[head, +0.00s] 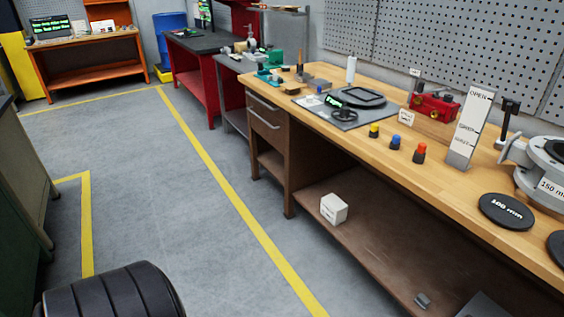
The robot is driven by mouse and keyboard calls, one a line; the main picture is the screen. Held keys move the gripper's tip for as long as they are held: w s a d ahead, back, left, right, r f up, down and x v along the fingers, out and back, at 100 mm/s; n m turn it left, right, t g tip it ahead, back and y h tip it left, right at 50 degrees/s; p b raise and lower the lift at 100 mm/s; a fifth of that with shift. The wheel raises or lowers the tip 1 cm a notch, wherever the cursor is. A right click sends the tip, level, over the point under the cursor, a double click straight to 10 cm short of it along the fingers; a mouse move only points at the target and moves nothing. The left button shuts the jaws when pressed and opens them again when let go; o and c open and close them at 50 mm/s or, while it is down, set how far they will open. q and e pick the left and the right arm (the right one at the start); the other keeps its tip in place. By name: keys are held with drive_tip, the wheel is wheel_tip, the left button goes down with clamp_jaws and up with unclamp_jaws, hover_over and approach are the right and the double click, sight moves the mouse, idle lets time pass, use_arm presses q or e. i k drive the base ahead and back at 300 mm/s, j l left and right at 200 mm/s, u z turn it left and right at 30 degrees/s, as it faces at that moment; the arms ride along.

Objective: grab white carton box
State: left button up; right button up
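A small white carton box (333,209) sits on the brown lower shelf of the wooden workbench, near the shelf's left end and front edge. Small dark marking shows on its front face. Nothing touches it from above, and the bench top overhangs the shelf behind it. Neither of my grippers is in view.
The wooden workbench top (446,185) carries colored knobs, a red valve block (433,107), an OPEN sign (469,128) and black discs. A small grey block (422,300) lies on the lower shelf. The grey floor (180,215) left of the bench is clear, with yellow lines.

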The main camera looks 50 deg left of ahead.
sight(333, 208)
drive_tip(key=k+j+u, duration=0.15)
drive_tip(key=j+u, duration=0.2)
drive_tip(key=j, duration=0.5)
drive_tip(key=j+u, duration=0.3)
drive_tip(key=j, duration=0.55)
drive_tip(key=i+j+z, duration=0.15)
drive_tip(key=i+j, duration=0.45)
drive_tip(key=i+j+z, duration=0.1)
drive_tip(key=i+j, duration=0.5)
drive_tip(key=j, duration=0.2)
